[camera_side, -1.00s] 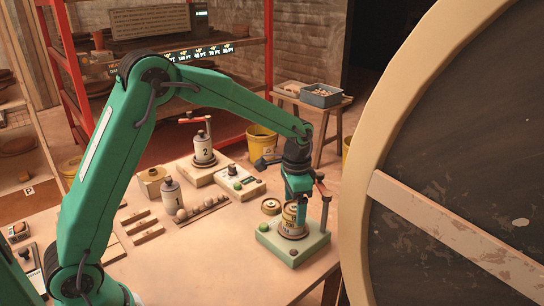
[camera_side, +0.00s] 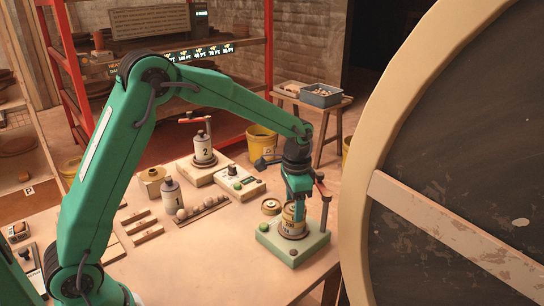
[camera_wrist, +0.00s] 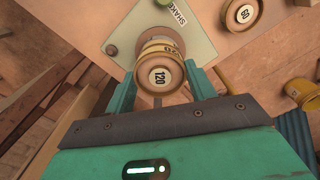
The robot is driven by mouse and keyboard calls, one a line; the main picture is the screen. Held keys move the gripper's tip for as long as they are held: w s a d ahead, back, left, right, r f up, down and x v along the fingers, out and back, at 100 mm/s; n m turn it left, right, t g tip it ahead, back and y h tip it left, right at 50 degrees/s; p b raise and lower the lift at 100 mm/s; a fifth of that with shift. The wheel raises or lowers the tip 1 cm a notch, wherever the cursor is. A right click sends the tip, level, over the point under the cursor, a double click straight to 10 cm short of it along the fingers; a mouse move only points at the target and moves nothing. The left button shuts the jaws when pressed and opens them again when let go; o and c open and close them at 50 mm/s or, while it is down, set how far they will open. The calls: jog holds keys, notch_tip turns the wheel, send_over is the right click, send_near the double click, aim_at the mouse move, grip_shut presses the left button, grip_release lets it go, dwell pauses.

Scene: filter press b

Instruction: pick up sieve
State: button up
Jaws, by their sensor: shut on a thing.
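A round brass sieve marked 120 (camera_wrist: 160,76) shows in the wrist view between my two green fingers. In the side view, a brass sieve stack (camera_side: 292,222) stands on the pale green shaker base (camera_side: 281,249), below my gripper. My gripper (camera_side: 297,198) points down and is shut on the sieve; its fingers flank it in the wrist view (camera_wrist: 160,70). The sieve looks still over or on the shaker; any gap beneath is hard to tell. The shaker plate also shows in the wrist view (camera_wrist: 185,38).
A small round sieve (camera_side: 271,207) lies behind the shaker. A post with a red handle (camera_side: 325,205) rises close right of my gripper. A large disc (camera_side: 450,140) fills the right.

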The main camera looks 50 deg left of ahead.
jog(key=shift+r, duration=0.15)
jog(key=shift+r, duration=0.55)
jog(key=r, duration=0.3)
jog(key=shift+s+d+r, duration=0.1)
jog(key=shift+s+d, duration=0.05)
jog(key=shift+d, duration=0.1)
jog(key=s+d+r, duration=0.6)
jog(key=d, duration=0.3)
jog(key=shift+s+r, duration=0.25)
jog(key=shift+s, duration=0.05)
jog(key=shift+a+f, duration=0.1)
jog(key=a+f+n, duration=0.2)
jog(key=a+f, duration=0.3)
jog(key=a, duration=0.3)
jog(key=a+f+n, duration=0.3)
jog(key=a+f, duration=0.2)
jog(key=a, duration=0.3)
jog(key=w+a+f+n, duration=0.1)
jog(key=a+f+n, duration=0.2)
jog(key=a+f, duration=0.3)
jog(key=shift+a+f, duration=0.1)
jog(key=shift+a, duration=1.05)
jog(key=shift+f, duration=0.1)
